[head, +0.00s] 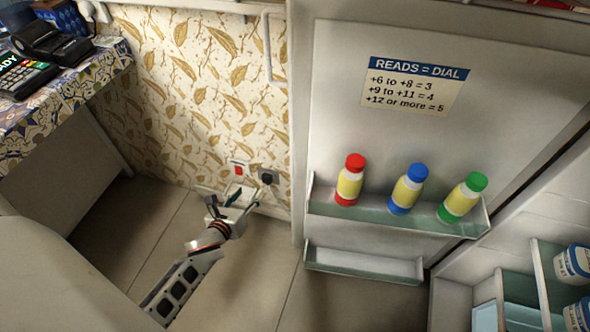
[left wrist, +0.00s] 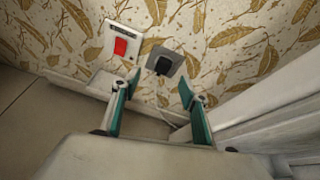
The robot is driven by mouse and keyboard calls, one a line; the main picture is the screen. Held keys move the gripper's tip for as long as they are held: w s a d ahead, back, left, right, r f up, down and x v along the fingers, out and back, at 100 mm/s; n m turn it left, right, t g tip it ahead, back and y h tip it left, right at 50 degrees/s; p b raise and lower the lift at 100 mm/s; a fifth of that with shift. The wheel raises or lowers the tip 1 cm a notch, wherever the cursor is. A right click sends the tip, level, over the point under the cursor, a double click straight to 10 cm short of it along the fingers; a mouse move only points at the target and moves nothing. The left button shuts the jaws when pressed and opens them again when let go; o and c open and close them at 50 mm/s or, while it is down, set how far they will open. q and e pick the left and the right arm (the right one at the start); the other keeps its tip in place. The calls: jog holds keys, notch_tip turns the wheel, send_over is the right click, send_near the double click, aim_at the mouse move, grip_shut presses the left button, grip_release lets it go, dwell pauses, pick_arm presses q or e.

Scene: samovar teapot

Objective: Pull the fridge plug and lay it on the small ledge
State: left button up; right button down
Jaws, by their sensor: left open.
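The black fridge plug (head: 267,178) sits in a grey socket plate low on the patterned wall. In the left wrist view the plug (left wrist: 158,64) shows just beyond my fingertips, in the grey plate (left wrist: 176,58). My left gripper (head: 232,198) is open and empty, reaching toward the wall just below and left of the plug. Its two fingers (left wrist: 158,88) stand apart with the plug between and beyond them, apparently not touching it. The small white ledge (left wrist: 104,84) juts from the wall below the red switch, partly hidden by the left finger. My right gripper is not in view.
A red switch (head: 238,169) on a white plate is left of the socket. The open fridge door (head: 400,145), with three capped bottles in its rack, stands close on the right. A counter with a card terminal (head: 22,76) is at left. Floor shows below.

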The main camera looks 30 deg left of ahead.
aim_at(266, 180)
pick_arm(q)
jog(key=shift+w+d+f+m+b, duration=0.2)
jog(key=shift+w+d+f+m, duration=0.05)
jog(key=shift+w+f+m, duration=0.35)
jog(key=shift+w+d+f+m+b, duration=0.15)
jog(key=shift+w+d+f+m, duration=0.05)
jog(key=shift+w+f+m, duration=0.35)
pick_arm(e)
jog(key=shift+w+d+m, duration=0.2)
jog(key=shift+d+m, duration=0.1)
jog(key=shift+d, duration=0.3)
